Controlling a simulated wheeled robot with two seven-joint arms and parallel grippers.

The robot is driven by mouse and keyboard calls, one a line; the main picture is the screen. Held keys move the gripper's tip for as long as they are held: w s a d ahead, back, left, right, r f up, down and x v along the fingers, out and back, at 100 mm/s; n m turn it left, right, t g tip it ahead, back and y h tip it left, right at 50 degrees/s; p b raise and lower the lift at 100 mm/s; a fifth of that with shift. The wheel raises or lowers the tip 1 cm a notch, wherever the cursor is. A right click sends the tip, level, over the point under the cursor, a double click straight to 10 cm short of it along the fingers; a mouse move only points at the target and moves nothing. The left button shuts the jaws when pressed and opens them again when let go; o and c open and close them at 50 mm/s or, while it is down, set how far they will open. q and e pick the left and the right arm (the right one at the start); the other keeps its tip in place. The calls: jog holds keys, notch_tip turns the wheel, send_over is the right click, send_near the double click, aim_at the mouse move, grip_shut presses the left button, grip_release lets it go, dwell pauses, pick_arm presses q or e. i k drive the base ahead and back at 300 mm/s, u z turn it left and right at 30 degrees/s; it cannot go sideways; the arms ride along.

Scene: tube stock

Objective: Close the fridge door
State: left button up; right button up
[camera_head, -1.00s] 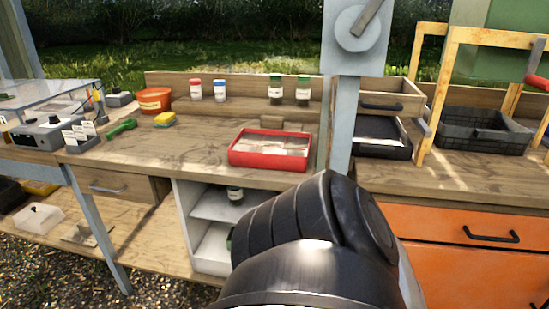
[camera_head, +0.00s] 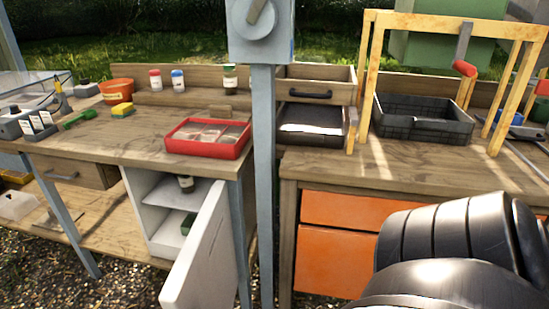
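The small white fridge (camera_head: 140,212) stands under the left workbench. Its white door (camera_head: 207,247) stands open and swings out toward me on the right side of the opening. Inside, a dark bottle with a pale label (camera_head: 186,184) stands on the upper shelf, and a green item (camera_head: 188,223) shows lower down. A black, ribbed part of my own arm fills the lower right of the head view, apart from the door. Neither of my grippers shows.
A grey post (camera_head: 264,180) rises just right of the fridge door. A red tray (camera_head: 208,149) sits on the bench above. Orange drawers (camera_head: 338,262) are at the right. A bench leg (camera_head: 72,220) stands left of the fridge. Gravel lies in front.

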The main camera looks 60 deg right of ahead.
aim_at(204, 274)
jog(key=z, duration=1.25)
jog(key=k, duration=0.25)
jog(key=u, duration=0.4)
jog(key=i, duration=0.2)
jog(key=z, duration=0.15)
